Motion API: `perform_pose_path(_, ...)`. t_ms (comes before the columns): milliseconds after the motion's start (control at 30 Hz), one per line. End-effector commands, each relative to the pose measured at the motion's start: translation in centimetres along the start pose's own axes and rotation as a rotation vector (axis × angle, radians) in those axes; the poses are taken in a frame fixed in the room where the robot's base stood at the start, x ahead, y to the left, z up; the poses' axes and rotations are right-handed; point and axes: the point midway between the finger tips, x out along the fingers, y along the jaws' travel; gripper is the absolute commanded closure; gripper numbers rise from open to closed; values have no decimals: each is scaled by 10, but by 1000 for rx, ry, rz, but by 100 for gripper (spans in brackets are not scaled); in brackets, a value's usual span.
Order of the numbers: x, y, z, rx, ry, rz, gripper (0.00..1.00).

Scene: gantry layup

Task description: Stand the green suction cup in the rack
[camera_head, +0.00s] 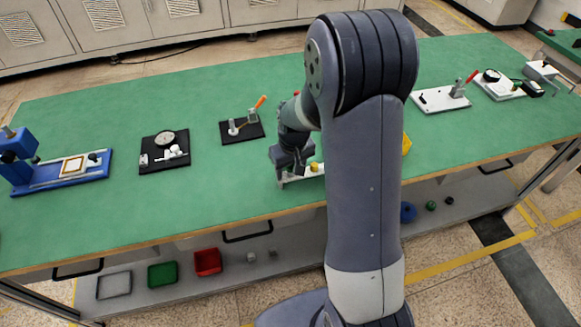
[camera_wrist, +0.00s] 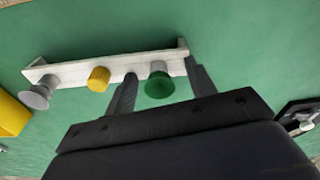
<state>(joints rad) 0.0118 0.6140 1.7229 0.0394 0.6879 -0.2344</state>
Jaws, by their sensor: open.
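The white rack (camera_wrist: 68,70) shows in the wrist view as a pale bar with raised ends. The green suction cup (camera_wrist: 159,84) is at the rack's right part, its wide rim toward the camera. It looks seated in the rack, though its far end is hidden. A grey cup (camera_wrist: 36,96) and a yellow cup (camera_wrist: 98,79) are along the rack to its left. My gripper (camera_wrist: 161,72) is open, with one finger on each side of the green cup, apart from it. In the head view my gripper (camera_head: 290,166) is over the left part of the rack (camera_head: 298,176); the green cup is hidden.
A yellow bin (camera_wrist: 12,116) lies left in the wrist view. A black clamp plate (camera_head: 241,131) and a black gauge plate (camera_head: 165,151) are left of the rack in the head view. Green table (camera_head: 190,210) is clear in front of these plates.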

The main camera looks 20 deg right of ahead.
Motion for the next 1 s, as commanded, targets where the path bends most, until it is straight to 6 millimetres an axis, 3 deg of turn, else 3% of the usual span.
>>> perform_pose_path(267, -15, 0, -1, 0, 3, 1, 47)
perform_pose_path(700, -93, 0, -1, 0, 4, 1, 47)
perform_pose_path(1000, -108, 0, 0, 0, -1, 0, 47)
